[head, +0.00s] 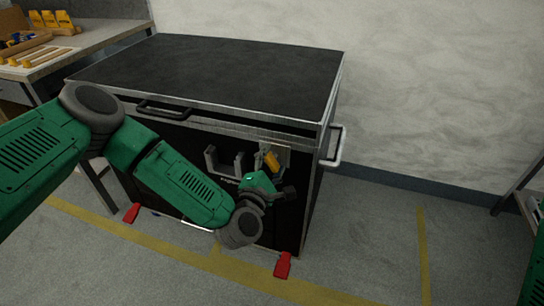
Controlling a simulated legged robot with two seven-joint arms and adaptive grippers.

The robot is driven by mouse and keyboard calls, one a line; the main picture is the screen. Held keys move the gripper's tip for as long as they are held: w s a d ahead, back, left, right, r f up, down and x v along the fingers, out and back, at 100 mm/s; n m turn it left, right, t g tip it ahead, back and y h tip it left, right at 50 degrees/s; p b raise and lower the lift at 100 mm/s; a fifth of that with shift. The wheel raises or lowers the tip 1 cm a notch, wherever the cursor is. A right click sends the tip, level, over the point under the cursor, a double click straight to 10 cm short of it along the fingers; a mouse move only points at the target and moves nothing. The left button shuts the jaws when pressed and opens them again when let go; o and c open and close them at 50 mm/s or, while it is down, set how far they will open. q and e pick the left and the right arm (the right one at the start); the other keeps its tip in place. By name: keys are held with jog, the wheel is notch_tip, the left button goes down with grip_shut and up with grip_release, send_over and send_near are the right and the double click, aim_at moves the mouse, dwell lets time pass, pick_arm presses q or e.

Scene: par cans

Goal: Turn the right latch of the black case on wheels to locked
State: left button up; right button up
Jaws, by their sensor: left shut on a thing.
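The black case (217,80) stands on the floor, with metal edges and a closed lid. Its right latch is an orange lever (272,160) on a pale plate at the right of the front face. The lever looks tilted, its top leaning left. My left gripper (269,170) is at the latch, shut on the lever; its fingers are small and partly hidden by my wrist. My left forearm crosses the front of the case and hides much of its lower left. My right gripper is out of view.
A grey bracket-like part (212,159) sits left of the latch. A black handle (164,108) and a side handle (336,147) stick out. Red pedals (283,265) show at the base. A workbench (100,38) stands at left; the floor right of the case is clear.

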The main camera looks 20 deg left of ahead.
pick_arm(q)
jog(key=m+p, duration=0.1)
jog(key=m, duration=0.3)
jog(key=shift+s+f+p, duration=0.1)
jog(key=shift+f+p, duration=0.1)
jog(key=shift+p, duration=0.2)
jog(key=shift+d+f+m+p, duration=0.1)
jog(key=shift+m+p, duration=0.25)
jog(key=shift+m, duration=0.65)
jog(key=shift+s+f, duration=0.1)
jog(key=o, duration=1.2)
jog(key=shift+c, duration=0.2)
jog(key=s, duration=1.1)
jog(key=shift+s+a, duration=0.25)
jog(key=shift+s, duration=0.1)
